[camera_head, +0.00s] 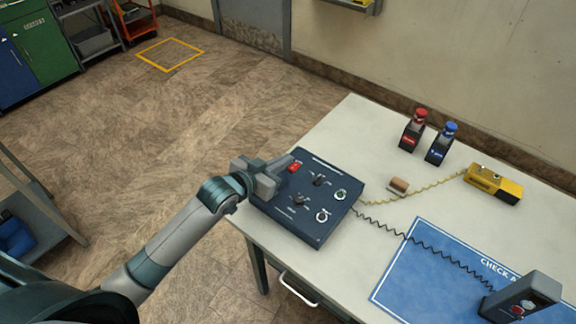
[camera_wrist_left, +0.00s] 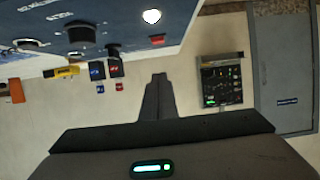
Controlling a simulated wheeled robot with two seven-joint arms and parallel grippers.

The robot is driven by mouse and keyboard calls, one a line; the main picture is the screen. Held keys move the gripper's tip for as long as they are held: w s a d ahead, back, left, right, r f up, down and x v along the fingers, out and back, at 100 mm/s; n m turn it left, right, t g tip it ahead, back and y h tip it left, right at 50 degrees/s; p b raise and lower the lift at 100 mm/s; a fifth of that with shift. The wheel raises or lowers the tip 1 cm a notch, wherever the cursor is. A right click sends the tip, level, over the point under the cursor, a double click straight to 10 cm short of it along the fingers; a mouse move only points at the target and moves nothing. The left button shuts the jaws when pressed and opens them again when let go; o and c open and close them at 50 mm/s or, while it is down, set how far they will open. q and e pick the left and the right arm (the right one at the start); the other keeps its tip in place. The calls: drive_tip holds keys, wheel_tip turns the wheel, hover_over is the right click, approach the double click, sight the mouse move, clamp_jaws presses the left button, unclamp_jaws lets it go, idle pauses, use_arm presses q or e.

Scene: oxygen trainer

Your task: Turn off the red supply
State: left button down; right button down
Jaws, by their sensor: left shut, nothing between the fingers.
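The dark blue control panel (camera_head: 312,196) lies on the left part of the table and fills the top left of the left wrist view (camera_wrist_left: 110,20). A red switch (camera_head: 294,167) sits near its far left edge; a red part also shows in the left wrist view (camera_wrist_left: 157,40). Dark knobs (camera_head: 319,180) and round dials (camera_head: 341,194) sit beside it. My left gripper (camera_head: 286,162) is shut and empty at the panel's left edge, its tips close to the red switch. I cannot tell whether they touch. My right gripper is out of view.
A red-capped holder (camera_head: 412,135) and a blue-capped holder (camera_head: 440,147) stand at the table's back. A yellow box (camera_head: 494,185) and a dark handset (camera_head: 524,297) have coiled cords. A small brown block (camera_head: 399,186) and a blue mat (camera_head: 430,272) lie between.

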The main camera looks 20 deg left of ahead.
sight(288, 176)
use_arm(q)
drive_tip(key=x, duration=0.3)
drive_tip(key=shift+r+p, duration=0.15)
drive_tip(key=shift+p, duration=0.2)
drive_tip(key=f, duration=0.2)
drive_tip(key=shift+s+a+f+p, duration=0.15)
drive_tip(key=shift+s+f+p, duration=0.1)
drive_tip(key=shift+f+p, duration=0.1)
drive_tip(key=shift+s+f, duration=0.1)
drive_tip(key=shift+f, duration=0.65)
drive_tip(key=shift+s+f, duration=0.1)
drive_tip(key=shift+f, duration=0.2)
drive_tip(key=shift+r+p, duration=0.15)
drive_tip(key=shift+p, duration=0.15)
drive_tip(key=shift+r+p, duration=0.7)
drive_tip(key=shift+p, duration=0.05)
drive_tip(key=shift+r, duration=0.1)
